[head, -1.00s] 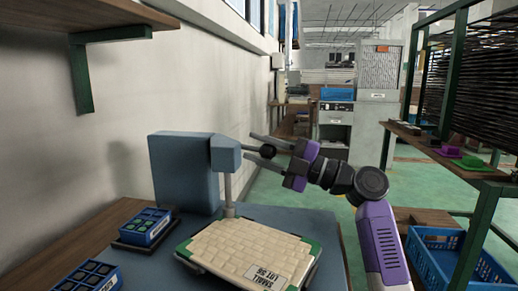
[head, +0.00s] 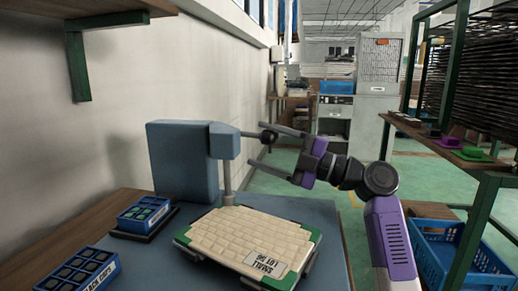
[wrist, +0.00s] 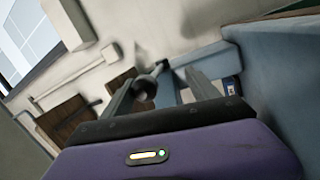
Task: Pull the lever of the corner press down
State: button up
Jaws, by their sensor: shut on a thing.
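The corner press is a blue-grey block (head: 182,160) with a head (head: 225,141) on a thin post, on the bench by the wall. Its lever (head: 249,134) sticks out roughly level to the right and ends in a dark ball knob (head: 268,137). The knob sits close to the upper finger. In the wrist view, the knob (wrist: 145,87) shows between the fingers, nearer the left one. The exact contact is hard to see.
A cream tile-patterned tray (head: 245,236) with green corners lies below the press head. Blue boxes of cups (head: 145,214) stand at the left, one at the front edge (head: 85,274). A shelf (head: 120,12) overhangs upper left. A blue crate (head: 440,255) stands right.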

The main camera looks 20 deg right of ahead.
jog(key=r+b+v, duration=0.1)
jog(key=b+v, duration=0.1)
jog(key=v, duration=0.4)
jog(key=shift+s+d+b, duration=0.2)
jog(key=shift+d+b, duration=0.1)
jog(key=shift+b, duration=0.05)
dwell(0.4)
jog(key=shift+f+b, duration=0.1)
jog(key=shift+b, duration=0.45)
jog(key=p+v, duration=0.2)
jog(key=v, duration=0.5)
jog(key=shift+s+d, duration=0.3)
